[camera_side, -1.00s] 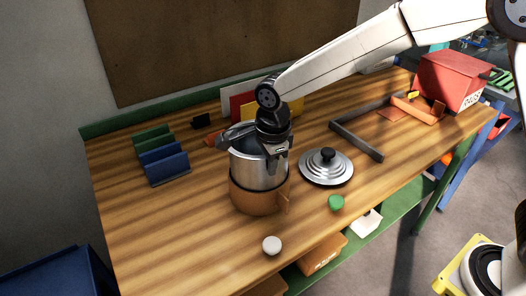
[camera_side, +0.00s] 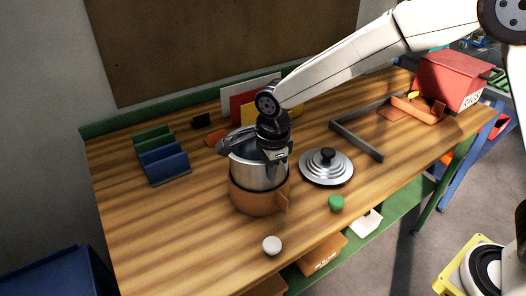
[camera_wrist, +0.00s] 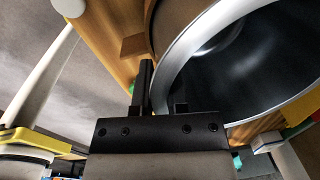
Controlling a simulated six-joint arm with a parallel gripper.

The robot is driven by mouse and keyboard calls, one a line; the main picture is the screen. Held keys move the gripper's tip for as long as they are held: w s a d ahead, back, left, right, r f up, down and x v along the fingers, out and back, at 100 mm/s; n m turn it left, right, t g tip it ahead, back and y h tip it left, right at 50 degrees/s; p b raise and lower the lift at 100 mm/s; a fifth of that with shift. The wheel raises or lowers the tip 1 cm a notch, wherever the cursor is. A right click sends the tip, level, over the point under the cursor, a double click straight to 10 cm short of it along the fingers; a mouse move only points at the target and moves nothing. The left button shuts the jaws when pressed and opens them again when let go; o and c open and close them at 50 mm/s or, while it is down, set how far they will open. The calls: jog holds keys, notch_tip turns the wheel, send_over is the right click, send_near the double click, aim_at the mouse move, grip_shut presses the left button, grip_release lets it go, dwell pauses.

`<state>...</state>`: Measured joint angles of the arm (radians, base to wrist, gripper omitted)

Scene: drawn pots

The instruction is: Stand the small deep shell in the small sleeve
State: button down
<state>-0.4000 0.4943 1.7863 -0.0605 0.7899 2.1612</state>
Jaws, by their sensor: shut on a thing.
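The small deep shell is a silver metal pot (camera_side: 258,174) with a dark inside, standing upright with its lower part inside the small sleeve. The sleeve (camera_side: 256,199) is an orange-brown ring with a tab at its right, standing on the bench. My gripper (camera_side: 279,160) is shut on the shell's wall at its right rim. In the wrist view the shell's bright rim (camera_wrist: 172,62) passes between the fingers of my gripper (camera_wrist: 163,98). The shell's bottom is hidden by the sleeve, so I cannot tell whether it touches the bench.
A stepped silver lid (camera_side: 326,166) with a black knob lies right of the sleeve. A green knob (camera_side: 336,203) and a white knob (camera_side: 271,245) are near the front edge. A blue and green rack (camera_side: 163,160) stands left. A grey angle bar (camera_side: 357,142) and red bin (camera_side: 448,80) are right.

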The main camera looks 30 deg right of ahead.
jog(key=shift+f, duration=1.2)
dwell(0.6)
jog(key=c, duration=0.6)
grip_release()
jog(key=shift+o, duration=0.2)
jog(key=shift+r, duration=0.1)
jog(key=shift+s+r, duration=0.15)
jog(key=shift+r, duration=1.8)
jog(key=shift+s+r, duration=0.15)
jog(key=shift+r, duration=1.75)
